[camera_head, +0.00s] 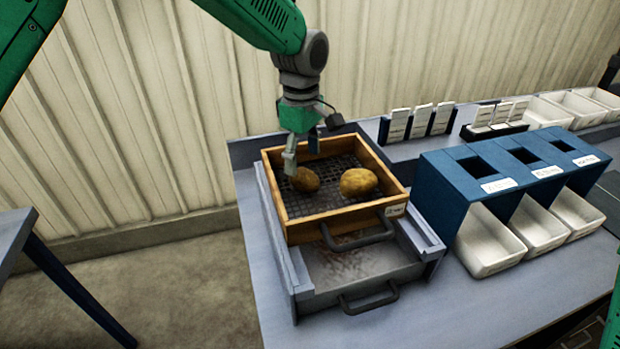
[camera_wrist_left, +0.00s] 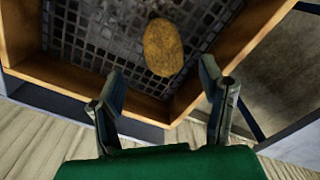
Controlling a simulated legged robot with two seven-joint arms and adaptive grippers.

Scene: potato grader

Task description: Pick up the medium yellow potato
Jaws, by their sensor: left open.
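Two potatoes lie apart on the mesh floor of a wooden-framed sieve tray (camera_head: 345,220). The left one (camera_head: 305,180) is smaller-looking and darker brown. The right one (camera_head: 358,182) is larger-looking and more yellow. My left gripper (camera_head: 302,154) points down over the tray's left part, its fingers just behind and above the left potato. In the left wrist view the gripper (camera_wrist_left: 162,78) is open and empty. One yellow-brown potato (camera_wrist_left: 163,47) lies on the mesh beyond the fingertips, roughly centred between them; I cannot tell for certain which one it is.
The tray's wooden walls (camera_wrist_left: 70,86) surround the potatoes. A metal drawer (camera_head: 365,268) sits below it. A blue sorter (camera_head: 440,185) with white bins (camera_head: 488,245) stands to the right. White cards (camera_head: 420,120) stand behind. The bench front (camera_head: 480,308) is clear.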

